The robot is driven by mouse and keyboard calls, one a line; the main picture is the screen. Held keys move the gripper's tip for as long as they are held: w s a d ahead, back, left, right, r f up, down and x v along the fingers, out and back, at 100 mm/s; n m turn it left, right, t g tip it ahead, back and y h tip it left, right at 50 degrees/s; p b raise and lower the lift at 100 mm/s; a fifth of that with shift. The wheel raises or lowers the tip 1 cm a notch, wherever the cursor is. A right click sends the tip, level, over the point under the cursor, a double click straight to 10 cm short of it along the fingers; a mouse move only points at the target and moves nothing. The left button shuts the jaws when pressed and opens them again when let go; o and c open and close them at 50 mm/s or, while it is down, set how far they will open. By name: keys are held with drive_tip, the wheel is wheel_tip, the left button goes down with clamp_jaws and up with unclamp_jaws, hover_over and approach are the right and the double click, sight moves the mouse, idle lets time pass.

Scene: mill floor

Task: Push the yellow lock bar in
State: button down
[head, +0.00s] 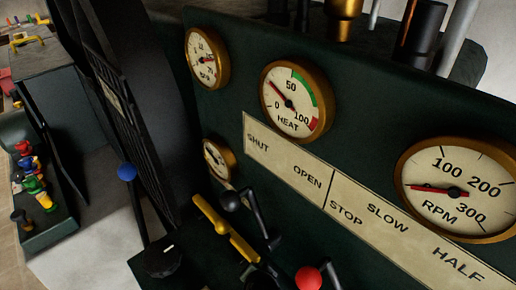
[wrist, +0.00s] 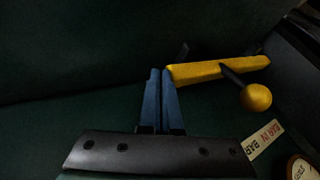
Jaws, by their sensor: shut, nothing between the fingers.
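The yellow lock bar (wrist: 205,72) lies slanted across the right half of the wrist view. A dark rod crosses it near its right end and ends in a yellow ball (wrist: 256,97). My gripper (wrist: 161,70) has blue fingers, shut together and empty. Its tips sit right beside the bar's left end; I cannot tell whether they touch it. In the head view a yellow bar (head: 221,225) shows low in the centre, beside a lever with a black ball (head: 230,201). I cannot make out my gripper there.
A label reading "BAR IN" (wrist: 265,139) lies below the yellow ball. In the head view, a lever with a red ball (head: 308,278) stands right of the bar, and a blue ball (head: 127,172) to its left. A panel with gauges (head: 297,101) rises behind.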

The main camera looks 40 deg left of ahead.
sight(238, 248)
drive_tip(key=a, duration=0.7)
drive_tip(key=shift+w+a, duration=0.1)
drive_tip(key=shift+w, duration=0.25)
drive_tip(key=shift+s+a+r, duration=0.1)
drive_tip(key=shift+a, duration=0.1)
